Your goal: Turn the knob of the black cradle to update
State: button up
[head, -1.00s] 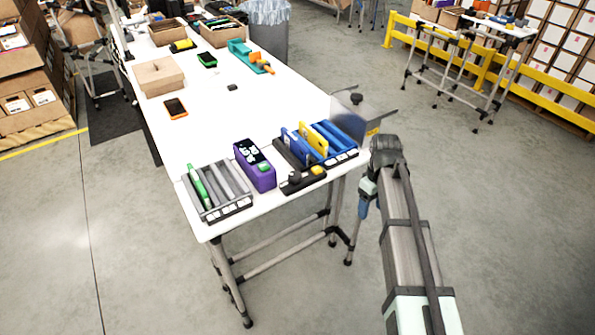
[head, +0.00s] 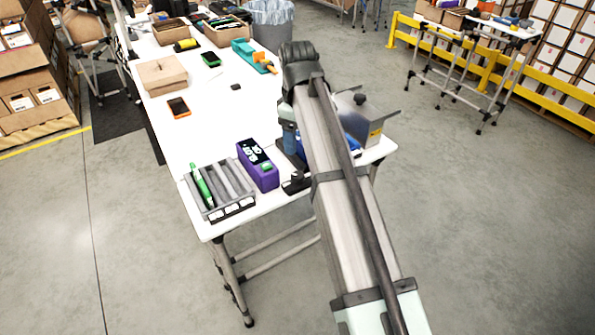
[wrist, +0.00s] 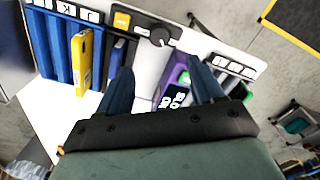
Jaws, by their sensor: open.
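The black cradle (wrist: 143,27) lies on the white table in the wrist view. Its round dark knob (wrist: 160,36) has a light pointer mark, and a yellow button (wrist: 121,20) sits beside it. In the head view only a front bit of the black cradle (head: 294,186) shows; my arm hides the rest. My gripper (wrist: 160,68) is open and empty, its two blue fingers pointing toward the cradle side of the table. The knob appears between the fingertips but beyond them; I see no contact.
A purple device (head: 258,166) stands beside the cradle, close to one finger in the wrist view. A grey rack (head: 222,188) with a green item is left of it. A blue rack (wrist: 55,45) holding a yellow item (wrist: 83,62) flanks the cradle's other side.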

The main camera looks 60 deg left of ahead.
aim_at(298, 175)
notch_tip(298, 175, down, 12)
jog(key=shift+f, duration=0.2)
dwell(0.4)
jog(key=shift+c, duration=0.2)
jog(key=c, duration=1)
